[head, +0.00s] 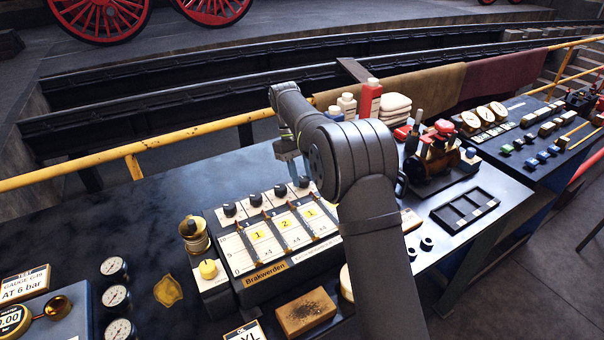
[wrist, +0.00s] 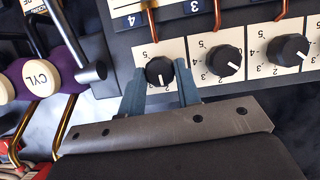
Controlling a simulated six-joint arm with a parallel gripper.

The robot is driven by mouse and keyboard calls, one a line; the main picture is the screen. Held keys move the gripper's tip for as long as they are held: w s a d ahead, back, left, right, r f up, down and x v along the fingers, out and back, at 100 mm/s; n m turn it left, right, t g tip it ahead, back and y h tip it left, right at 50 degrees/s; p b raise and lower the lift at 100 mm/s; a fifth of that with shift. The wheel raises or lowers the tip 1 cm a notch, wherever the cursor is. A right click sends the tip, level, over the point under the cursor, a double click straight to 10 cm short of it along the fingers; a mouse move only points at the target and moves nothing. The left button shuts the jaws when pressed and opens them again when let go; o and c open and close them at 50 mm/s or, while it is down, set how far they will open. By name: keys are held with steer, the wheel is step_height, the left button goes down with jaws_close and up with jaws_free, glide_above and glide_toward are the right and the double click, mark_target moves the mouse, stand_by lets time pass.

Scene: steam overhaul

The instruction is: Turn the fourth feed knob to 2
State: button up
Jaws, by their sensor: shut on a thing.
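The fourth feed knob (wrist: 160,70), black and round with a white pointer line, sits at the left end of the knob row in the wrist view. Its pointer points down in that picture; the scale digits around it are mostly hidden. My gripper (wrist: 159,86) has one grey finger on each side of the knob and is shut on it. In the head view my gripper (head: 293,170) reaches down at the right end of the row, and the fourth knob (head: 304,182) shows partly beside my arm.
Other feed knobs (head: 229,209) stand in line to the left, close by. The Brakwerden panel (head: 266,273) has yellow number tiles and copper rods. A yellow rail (head: 160,143) runs behind.

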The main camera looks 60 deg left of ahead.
mark_target(302, 177)
stand_by(0.3)
steer(key=o, duration=1)
steer(key=shift+c, duration=0.2)
steer(key=shift+r, duration=0.55)
step_height(302, 177, up, 3)
steer(key=shift+r, duration=0.15)
steer(key=w+d+r, duration=0.6)
steer(key=w+d, duration=0.1)
steer(key=d, duration=0.1)
steer(key=shift+w+d+r, duration=0.3)
steer(key=shift+w+d, duration=0.05)
